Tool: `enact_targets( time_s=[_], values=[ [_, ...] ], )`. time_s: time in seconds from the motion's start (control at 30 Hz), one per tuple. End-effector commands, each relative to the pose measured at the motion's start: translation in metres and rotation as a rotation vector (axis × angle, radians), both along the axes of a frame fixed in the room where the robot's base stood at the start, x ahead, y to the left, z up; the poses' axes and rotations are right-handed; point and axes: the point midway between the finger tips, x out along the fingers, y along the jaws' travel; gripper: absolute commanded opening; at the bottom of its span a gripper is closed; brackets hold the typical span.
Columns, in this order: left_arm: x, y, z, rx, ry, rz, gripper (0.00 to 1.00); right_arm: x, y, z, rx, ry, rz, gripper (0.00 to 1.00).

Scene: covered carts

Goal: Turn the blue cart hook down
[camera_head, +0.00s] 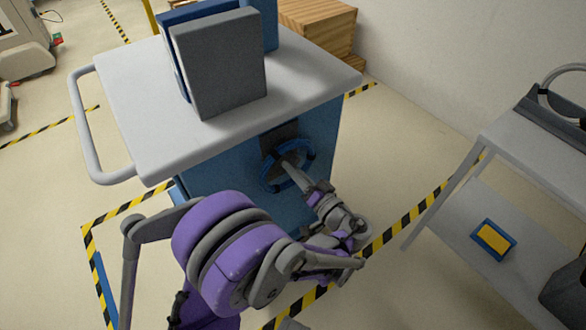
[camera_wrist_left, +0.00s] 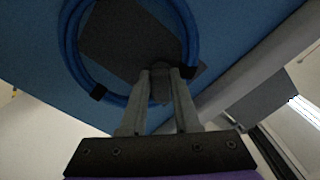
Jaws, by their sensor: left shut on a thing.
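The blue cart (camera_head: 225,190) has a light grey top, and a dark square plate (camera_head: 279,138) is fixed on its side panel. The small dark hook (camera_wrist_left: 160,84) stands out from this plate in the left wrist view. My left gripper (camera_head: 287,164) reaches the panel, and its two fingers are closed on the hook. A coiled blue cable (camera_wrist_left: 72,52) with dark ties loops around the hook area, and it also shows in the head view (camera_head: 268,181). The hook's exact turn is hard to tell behind the fingers. My right gripper is not in view.
Grey and blue boxes (camera_head: 220,65) stand on the cart top, and a push handle (camera_head: 82,125) sticks out left. A grey shelf cart (camera_head: 535,150) stands right, with a blue-and-yellow item (camera_head: 493,239) on its lower shelf. Open floor lies between the carts.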

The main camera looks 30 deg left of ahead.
Motion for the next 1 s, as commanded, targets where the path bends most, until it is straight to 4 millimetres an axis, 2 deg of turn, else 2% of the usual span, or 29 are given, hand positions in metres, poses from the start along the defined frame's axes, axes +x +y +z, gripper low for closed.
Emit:
enact_targets(
  time_s=[0.6, 1.0],
  values=[
    [0.01, -0.005, -0.006, -0.214, -0.516, -0.001, 0.0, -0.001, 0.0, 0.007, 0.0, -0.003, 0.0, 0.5],
    [0.014, -0.006, -0.006, -0.292, -0.705, -0.001, 0.0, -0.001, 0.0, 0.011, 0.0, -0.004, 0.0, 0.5]
  ],
)
